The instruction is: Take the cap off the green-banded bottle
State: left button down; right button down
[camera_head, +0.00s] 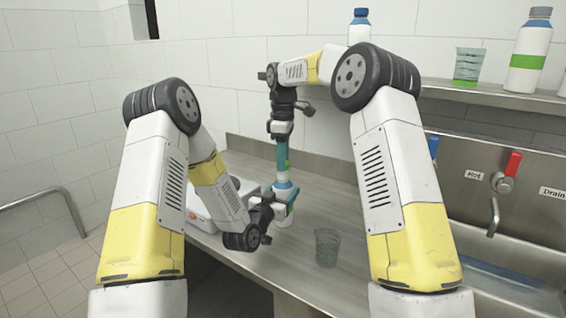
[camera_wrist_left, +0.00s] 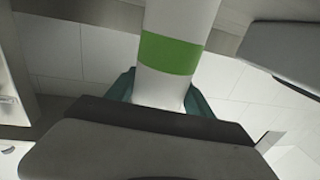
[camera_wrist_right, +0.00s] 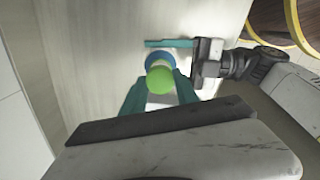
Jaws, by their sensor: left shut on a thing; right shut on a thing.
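The green-banded bottle (camera_head: 282,222) stands upright at the counter's near edge, mostly hidden by my left gripper. Its white body and green band (camera_wrist_left: 170,53) fill the left wrist view. My left gripper (camera_head: 285,200) is shut on the bottle from the side. My right gripper (camera_head: 284,165) points down from above and is shut on a round light-green cap (camera_wrist_right: 158,80). A blue part (camera_wrist_right: 155,59) shows just beyond the cap in the right wrist view, close to my left fingertips. I cannot tell whether the cap touches the bottle.
A clear cup (camera_head: 327,247) stands on the counter (camera_head: 350,205) to the right. The shelf (camera_head: 490,97) holds a cup with green contents (camera_head: 467,66), a blue-capped bottle (camera_head: 360,28) and another green-banded bottle (camera_head: 530,50). A sink with a red-handled tap (camera_head: 510,165) lies right.

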jog(key=shift+r, duration=1.65)
pick_arm(q)
jog(key=shift+c, duration=1.5)
grip_release()
